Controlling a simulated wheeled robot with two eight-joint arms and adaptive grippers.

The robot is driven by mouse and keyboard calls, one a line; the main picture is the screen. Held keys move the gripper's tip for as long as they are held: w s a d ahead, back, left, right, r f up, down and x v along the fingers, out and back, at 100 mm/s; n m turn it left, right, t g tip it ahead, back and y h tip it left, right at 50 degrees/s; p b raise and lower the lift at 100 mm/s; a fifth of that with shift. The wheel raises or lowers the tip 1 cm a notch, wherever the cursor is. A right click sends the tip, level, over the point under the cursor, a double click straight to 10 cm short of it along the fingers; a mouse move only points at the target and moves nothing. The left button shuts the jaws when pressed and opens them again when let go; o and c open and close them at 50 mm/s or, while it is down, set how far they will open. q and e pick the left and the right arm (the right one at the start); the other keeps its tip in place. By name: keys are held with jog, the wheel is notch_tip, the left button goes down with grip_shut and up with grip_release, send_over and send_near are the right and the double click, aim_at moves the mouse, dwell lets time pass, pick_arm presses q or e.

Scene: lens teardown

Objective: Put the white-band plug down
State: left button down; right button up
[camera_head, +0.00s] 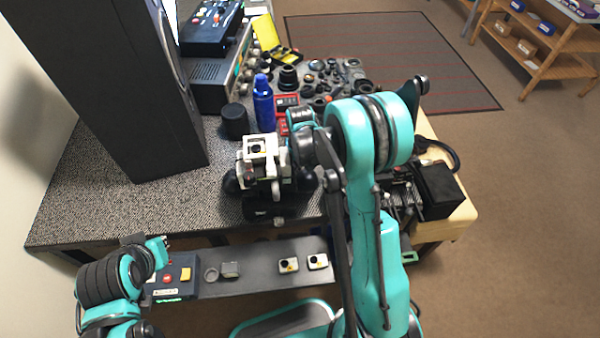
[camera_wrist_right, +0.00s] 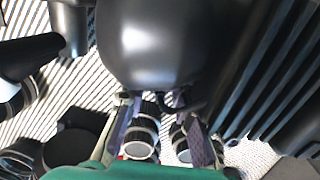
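In the right wrist view two dark cylinders with white bands show by my right gripper (camera_wrist_right: 158,128), a left one (camera_wrist_right: 141,138) and a right one (camera_wrist_right: 183,143). I cannot tell which is the plug. The gripper's two fingers stand apart, one beside each cylinder. Whether they grip anything is unclear, as a large black rounded body (camera_wrist_right: 160,45) fills the view behind them. In the head view my right arm reaches over the table and its fingertips are hidden. My left arm is low at the left; its fingers are not clear.
A white-and-black device (camera_head: 262,150) stands at the table's front. A tall dark panel (camera_head: 120,90) stands left. A lower shelf (camera_head: 250,286) carries small parts and a button box.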

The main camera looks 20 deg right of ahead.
jog(key=shift+o, duration=0.8)
